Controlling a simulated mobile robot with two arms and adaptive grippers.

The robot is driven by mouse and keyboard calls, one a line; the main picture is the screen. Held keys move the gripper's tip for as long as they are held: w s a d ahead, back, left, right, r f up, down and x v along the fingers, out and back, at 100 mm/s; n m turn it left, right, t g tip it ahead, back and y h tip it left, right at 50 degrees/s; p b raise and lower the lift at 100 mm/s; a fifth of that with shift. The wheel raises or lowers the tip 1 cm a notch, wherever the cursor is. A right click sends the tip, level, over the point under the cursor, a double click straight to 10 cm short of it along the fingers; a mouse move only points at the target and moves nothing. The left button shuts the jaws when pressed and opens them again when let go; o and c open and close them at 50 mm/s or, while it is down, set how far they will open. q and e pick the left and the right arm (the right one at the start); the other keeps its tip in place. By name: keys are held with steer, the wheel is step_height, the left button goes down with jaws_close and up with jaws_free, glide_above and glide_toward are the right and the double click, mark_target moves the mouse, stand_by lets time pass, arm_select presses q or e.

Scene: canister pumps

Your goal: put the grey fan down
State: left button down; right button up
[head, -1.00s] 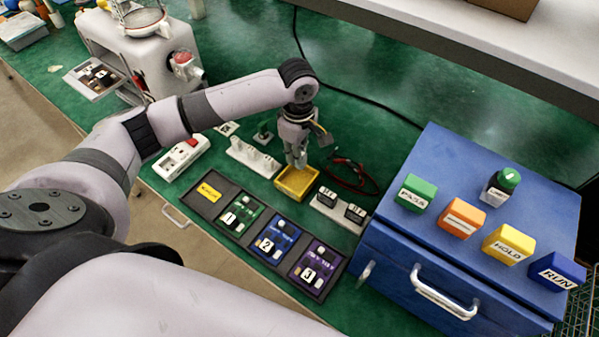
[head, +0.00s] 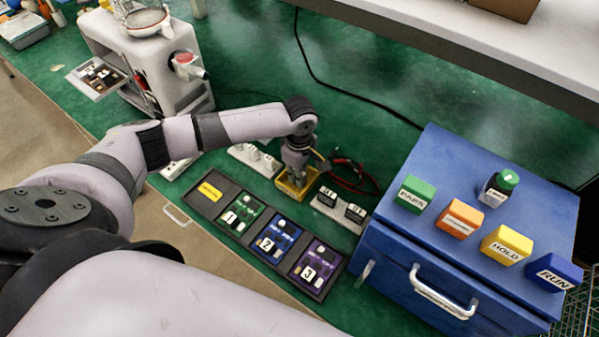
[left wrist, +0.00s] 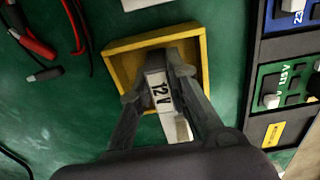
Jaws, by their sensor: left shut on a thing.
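My left gripper (head: 293,176) points down into the small yellow tray (head: 291,193) on the green bench. In the left wrist view the gripper (left wrist: 158,80) is shut on a grey-white piece marked 12 V, which I take for the grey fan (left wrist: 160,95). The piece is between the fingers, over or inside the yellow tray (left wrist: 140,44). I cannot tell if it touches the tray floor. In the head view the gripper and tray hide most of it. My right gripper is not in view.
The dark panel (head: 234,231) with numbered modules lies in front of the tray. A white block with black switches (head: 340,208) stands to its right, red and black leads (head: 350,176) behind. The blue cabinet (head: 440,200) is further right; a white strip (head: 255,158) is left.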

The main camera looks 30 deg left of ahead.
arm_select(q)
steer(key=c, duration=1.5)
jaws_free()
steer(key=shift+c, duration=0.2)
steer(key=shift+r, duration=0.1)
step_height(320, 180, up, 12)
steer(key=b, duration=0.1)
